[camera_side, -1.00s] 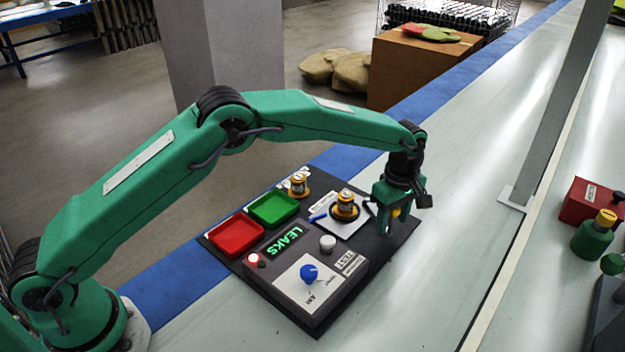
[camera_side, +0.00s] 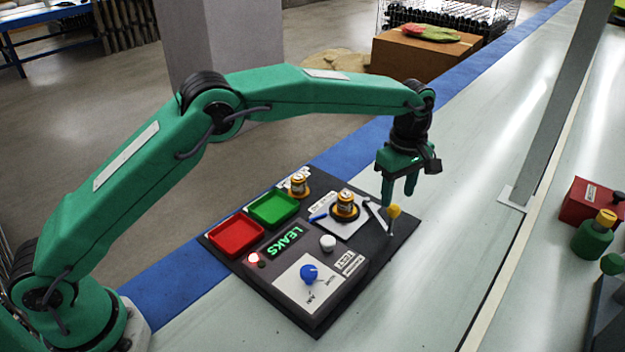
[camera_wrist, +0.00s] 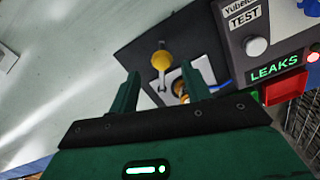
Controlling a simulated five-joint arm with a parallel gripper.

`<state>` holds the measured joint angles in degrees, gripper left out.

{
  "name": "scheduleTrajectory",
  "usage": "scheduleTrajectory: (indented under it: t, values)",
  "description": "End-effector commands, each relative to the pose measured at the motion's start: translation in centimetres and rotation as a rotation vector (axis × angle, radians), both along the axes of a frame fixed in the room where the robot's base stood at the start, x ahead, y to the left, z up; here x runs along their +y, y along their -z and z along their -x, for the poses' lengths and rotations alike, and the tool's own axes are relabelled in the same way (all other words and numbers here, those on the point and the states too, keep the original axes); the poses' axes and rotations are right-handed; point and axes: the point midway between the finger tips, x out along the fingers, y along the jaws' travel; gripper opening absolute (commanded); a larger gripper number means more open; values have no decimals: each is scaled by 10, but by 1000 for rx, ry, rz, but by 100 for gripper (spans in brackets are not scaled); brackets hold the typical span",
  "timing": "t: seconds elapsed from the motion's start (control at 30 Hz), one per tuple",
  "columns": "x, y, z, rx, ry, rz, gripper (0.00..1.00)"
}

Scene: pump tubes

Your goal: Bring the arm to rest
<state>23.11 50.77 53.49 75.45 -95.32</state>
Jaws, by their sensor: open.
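My gripper (camera_side: 398,196) is open and empty. It hangs above the far right part of the black test board (camera_side: 375,262), fingers pointing down. A yellow-knobbed lever (camera_side: 393,212) stands just below it, apart from the fingers as far as I can tell. In the wrist view, the two green fingers (camera_wrist: 163,82) are spread, with the yellow knob (camera_wrist: 162,60) beyond them.
A grey post (camera_side: 560,110) stands at right.

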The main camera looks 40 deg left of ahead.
Motion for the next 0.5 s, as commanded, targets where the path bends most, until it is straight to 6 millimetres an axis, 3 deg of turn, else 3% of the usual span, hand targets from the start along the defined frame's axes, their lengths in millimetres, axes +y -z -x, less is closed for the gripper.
scheduleTrajectory:
  t: [0.3, 0.5]
  values:
    - [1, -2, 0, -2, 3, 1, 48]
    - [11, -17, 4, -16, 37, 6, 48]
